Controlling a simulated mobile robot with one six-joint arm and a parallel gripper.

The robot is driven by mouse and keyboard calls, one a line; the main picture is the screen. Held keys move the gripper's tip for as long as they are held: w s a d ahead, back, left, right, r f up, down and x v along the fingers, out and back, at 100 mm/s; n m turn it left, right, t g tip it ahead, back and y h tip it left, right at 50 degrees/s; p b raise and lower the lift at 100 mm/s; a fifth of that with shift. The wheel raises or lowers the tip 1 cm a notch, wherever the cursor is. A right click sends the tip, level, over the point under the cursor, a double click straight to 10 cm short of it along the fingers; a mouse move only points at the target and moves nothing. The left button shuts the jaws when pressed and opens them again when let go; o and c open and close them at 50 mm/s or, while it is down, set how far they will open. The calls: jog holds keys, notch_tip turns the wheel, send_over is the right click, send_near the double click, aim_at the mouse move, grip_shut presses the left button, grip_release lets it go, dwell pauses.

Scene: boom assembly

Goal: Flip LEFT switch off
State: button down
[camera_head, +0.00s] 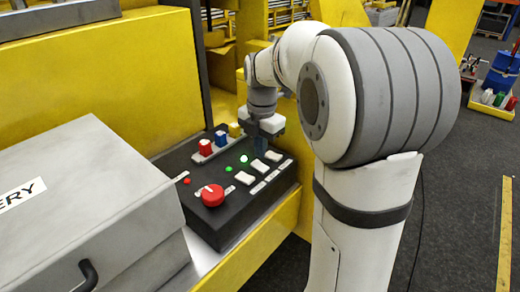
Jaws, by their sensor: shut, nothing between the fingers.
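A dark control panel (170,165) sits on a yellow ledge. Three white switches (244,178) run in a slanted row along its front right part, with pale label strips beside them. Which one is the left switch I cannot tell for sure, and their on or off positions are too small to read. My gripper (260,148) points down over the back right of the panel, close to the rightmost white switch (274,156). It is shut and empty. Whether it touches the panel cannot be told.
A red knob (212,196) sits at the panel's near left. Red (205,147) and blue (221,138) blocks stand at its back. Small red and green lights show on top. A grey battery box (80,205) stands left, a yellow wall (110,80) behind.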

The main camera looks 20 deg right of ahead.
aim_at(257, 164)
notch_tip(257, 164, up, 10)
jog(key=b, duration=0.1)
jog(key=shift+s+d+r+b, duration=0.1)
jog(key=shift+b, duration=0.2)
jog(key=shift+d+r+t+y+b, duration=0.1)
jog(key=shift+t+y+b, duration=0.25)
jog(key=shift+b, duration=0.2)
jog(key=f, duration=0.4)
jog(key=w+f+p, duration=0.1)
jog(key=f, duration=0.4)
jog(key=a+f+p, duration=0.1)
jog(key=f, duration=0.4)
jog(key=shift+w, duration=0.25)
jog(key=shift+d, duration=0.1)
